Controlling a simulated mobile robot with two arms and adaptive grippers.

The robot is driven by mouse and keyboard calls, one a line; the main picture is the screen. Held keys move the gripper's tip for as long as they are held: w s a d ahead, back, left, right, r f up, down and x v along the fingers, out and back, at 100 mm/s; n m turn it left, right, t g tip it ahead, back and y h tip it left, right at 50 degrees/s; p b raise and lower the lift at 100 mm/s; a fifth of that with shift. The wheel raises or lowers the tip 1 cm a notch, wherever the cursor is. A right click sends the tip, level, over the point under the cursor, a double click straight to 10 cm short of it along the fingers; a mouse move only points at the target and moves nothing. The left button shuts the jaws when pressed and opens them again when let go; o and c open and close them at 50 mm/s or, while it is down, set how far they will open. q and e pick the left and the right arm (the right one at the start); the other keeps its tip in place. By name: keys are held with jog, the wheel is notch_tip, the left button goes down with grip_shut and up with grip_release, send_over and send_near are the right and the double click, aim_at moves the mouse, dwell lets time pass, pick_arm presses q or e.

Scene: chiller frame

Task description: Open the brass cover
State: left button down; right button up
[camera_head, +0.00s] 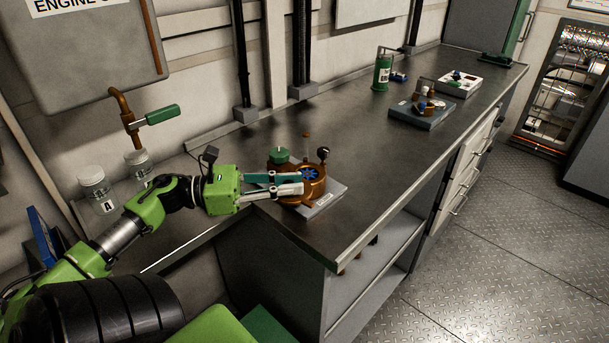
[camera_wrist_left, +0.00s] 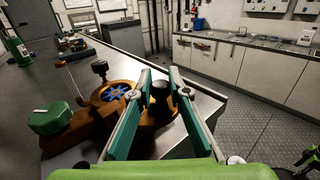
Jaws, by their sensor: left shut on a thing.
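The brass pump-like body (camera_head: 313,188) sits on a grey plate (camera_head: 330,197) near the bench's front edge. In the left wrist view, a blue bladed wheel (camera_wrist_left: 114,92) shows in its round opening. Beside this opening is the round brass cover (camera_wrist_left: 158,118) with a dark knob (camera_wrist_left: 160,90) on top. My left gripper (camera_head: 301,182) reaches across the brass body from the left. In the wrist view, its two green fingers (camera_wrist_left: 159,80) stand on either side of the knob and are shut on it. The fingers partly hide the cover. My right gripper is not in view.
Glass jars (camera_head: 97,190) are at the left. A second device (camera_head: 422,112) and a green bottle (camera_head: 382,72) stand farther along the bench (camera_head: 350,130), with clear top between.

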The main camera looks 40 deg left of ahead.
pick_arm(q)
jog(key=shift+r, duration=0.1)
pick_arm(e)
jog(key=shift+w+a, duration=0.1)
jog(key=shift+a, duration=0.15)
pick_arm(q)
jog(key=c, duration=1.9)
grip_release()
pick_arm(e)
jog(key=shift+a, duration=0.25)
pick_arm(q)
jog(key=shift+s+a, duration=0.15)
jog(key=shift+a, duration=0.05)
jog(key=v, duration=1.1)
jog(key=shift+s+a, duration=0.2)
jog(key=shift+s, duration=0.05)
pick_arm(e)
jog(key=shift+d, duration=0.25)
